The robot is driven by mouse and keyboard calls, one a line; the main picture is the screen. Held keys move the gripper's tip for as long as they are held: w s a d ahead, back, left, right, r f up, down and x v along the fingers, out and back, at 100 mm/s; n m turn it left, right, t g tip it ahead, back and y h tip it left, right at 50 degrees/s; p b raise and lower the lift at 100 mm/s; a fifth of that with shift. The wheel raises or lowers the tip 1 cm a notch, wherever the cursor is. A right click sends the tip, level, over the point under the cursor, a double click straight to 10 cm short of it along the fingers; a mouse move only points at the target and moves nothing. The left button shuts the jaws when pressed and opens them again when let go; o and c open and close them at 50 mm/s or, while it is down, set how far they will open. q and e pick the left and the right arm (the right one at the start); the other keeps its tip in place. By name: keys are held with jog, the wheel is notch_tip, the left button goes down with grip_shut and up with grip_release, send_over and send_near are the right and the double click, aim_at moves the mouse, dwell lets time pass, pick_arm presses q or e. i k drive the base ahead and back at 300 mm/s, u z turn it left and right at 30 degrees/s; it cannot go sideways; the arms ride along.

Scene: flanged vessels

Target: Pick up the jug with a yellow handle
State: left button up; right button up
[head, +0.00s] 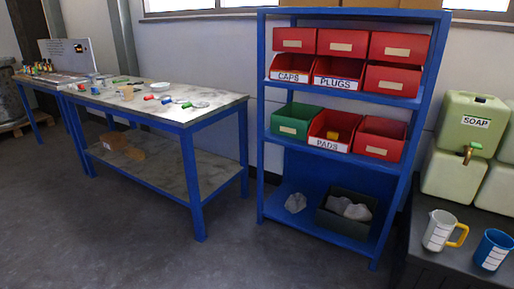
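The jug with a yellow handle (439,231) is a whitish measuring jug with markings on its side. It stands upright on a dark counter (428,264) at the lower right of the head view, and its yellow handle points right. A blue jug (493,250) with a white marked panel stands to its right, partly cut off by the frame edge. Neither of my grippers shows in the head view.
Green soap containers (462,150) with a tap stand behind the jugs. A blue shelf (354,107) with red and green bins is left of the counter. A blue-legged workbench (155,108) with small items stands further left. Grey floor in front is clear.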

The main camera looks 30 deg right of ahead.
aim_at(442, 224)
jog(key=z, duration=0.2)
jog(key=i, duration=1.75)
jog(key=z, duration=1.8)
jog(key=i, duration=0.9)
jog(key=z, duration=0.75)
jog(key=i, duration=0.5)
jog(key=z, duration=0.05)
